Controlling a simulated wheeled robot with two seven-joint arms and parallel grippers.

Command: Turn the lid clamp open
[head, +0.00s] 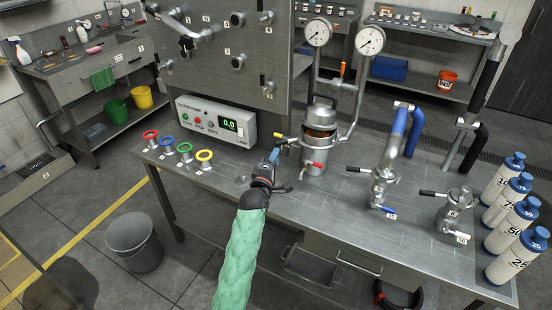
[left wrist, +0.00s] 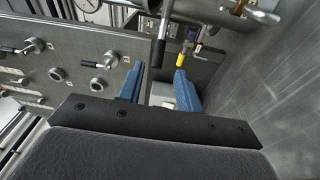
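The steel jacketed mixer (head: 320,138) stands upright on the steel table, with its lid slightly above an orange-brown band. A black lever (head: 279,136) and a yellow-tipped lever (head: 282,144) stick out from its left side; I cannot tell for sure which is the lid clamp. A red lever (head: 313,164) is low on its front. My left gripper (head: 273,157) is just left of the mixer, near these levers. In the left wrist view its blue fingers (left wrist: 160,88) are apart and empty. The black lever (left wrist: 160,40) and yellow tip (left wrist: 181,60) appear beyond them. My right gripper is not in view.
A control box (head: 216,121) with a display and several coloured ring knobs (head: 168,142) are left of the gripper. Steel fittings with black levers (head: 382,185) and several white bottles (head: 513,225) stand to the right.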

